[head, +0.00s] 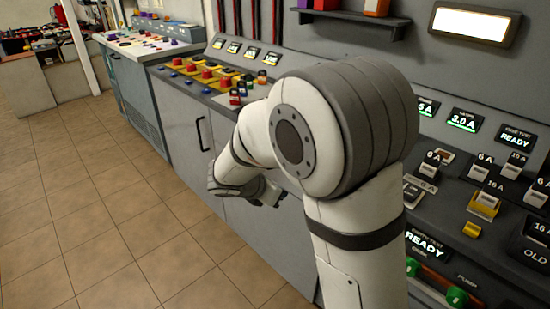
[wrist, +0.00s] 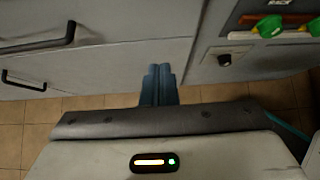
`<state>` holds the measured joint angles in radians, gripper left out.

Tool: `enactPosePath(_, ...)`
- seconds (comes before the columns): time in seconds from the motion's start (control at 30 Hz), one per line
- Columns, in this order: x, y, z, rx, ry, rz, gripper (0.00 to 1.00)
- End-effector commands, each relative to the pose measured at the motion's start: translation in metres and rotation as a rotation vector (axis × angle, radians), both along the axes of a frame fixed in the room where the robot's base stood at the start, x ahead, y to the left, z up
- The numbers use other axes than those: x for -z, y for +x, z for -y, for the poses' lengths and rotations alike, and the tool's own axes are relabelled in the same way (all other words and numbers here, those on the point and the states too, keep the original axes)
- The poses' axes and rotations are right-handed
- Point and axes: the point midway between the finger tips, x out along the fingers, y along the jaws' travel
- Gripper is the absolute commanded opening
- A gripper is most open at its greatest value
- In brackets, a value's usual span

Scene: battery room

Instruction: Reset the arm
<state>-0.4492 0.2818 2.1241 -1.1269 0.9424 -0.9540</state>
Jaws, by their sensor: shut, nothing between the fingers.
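My arm is folded in front of the grey cabinets, with its large white and grey joint in the middle of the head view. My gripper (head: 272,196) hangs low beside the cabinet front, partly hidden behind the arm. In the wrist view my gripper (wrist: 160,70) shows as two blue-grey fingers side by side, shut with nothing between them. The fingertips lie in front of a plain grey cabinet front (wrist: 130,60); I cannot tell the exact gap.
A console with red and yellow buttons (head: 205,75) tops the cabinets. A control panel (head: 463,120) with displays and switches is at the right. Black handles (head: 200,132) stick out from the cabinet doors. The tiled floor (head: 90,200) at left is clear.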

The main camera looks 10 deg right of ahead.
Motion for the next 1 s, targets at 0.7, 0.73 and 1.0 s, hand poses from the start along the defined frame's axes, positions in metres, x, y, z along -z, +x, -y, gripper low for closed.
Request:
enactPosePath(0.7,-0.180,-0.194,0.074,1.534,0.928,0.491,0.00)
enactPosePath(0.73,-0.186,-0.201,0.073,1.603,0.966,0.510,0.00)
enactPosePath(1.0,-0.206,-0.229,0.063,1.945,1.140,0.580,0.00)
